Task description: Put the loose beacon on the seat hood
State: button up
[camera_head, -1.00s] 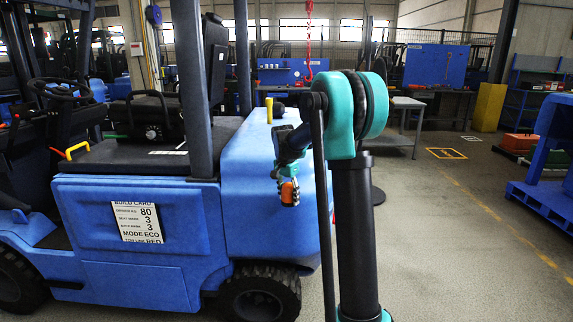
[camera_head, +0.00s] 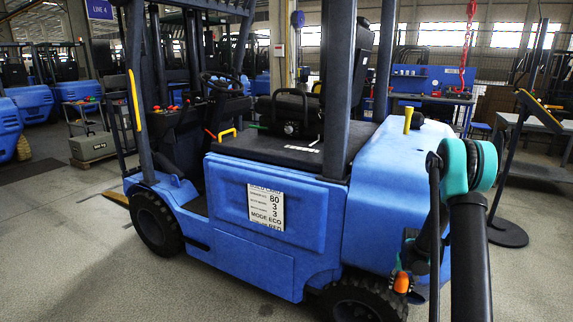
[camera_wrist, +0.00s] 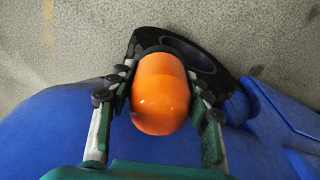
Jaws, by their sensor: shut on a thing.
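The loose beacon is an orange rounded dome (camera_head: 402,283), also filling the middle of the wrist view (camera_wrist: 160,95). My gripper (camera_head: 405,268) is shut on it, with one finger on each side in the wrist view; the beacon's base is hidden. The gripper hangs low, in front of the blue rear body of the forklift in the head view. The seat hood (camera_head: 270,148) is the black-topped blue box under the black seat (camera_head: 290,115). It is left of my gripper and higher in the picture. Its black top has open space in front of the seat.
A build card (camera_head: 266,207) is on the hood's blue side. A yellow upright piece (camera_head: 408,119) stands on the rear body. Dark forklift posts (camera_head: 343,90) rise beside the seat. A black round-based stand (camera_head: 507,233) is at right. The floor at front left is clear.

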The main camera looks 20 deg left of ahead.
aim_at(252, 144)
jog(key=j, duration=0.7)
jog(key=i+j+u, duration=0.1)
jog(key=j, duration=0.6)
jog(key=i+j, duration=0.15)
jog(key=j, duration=0.55)
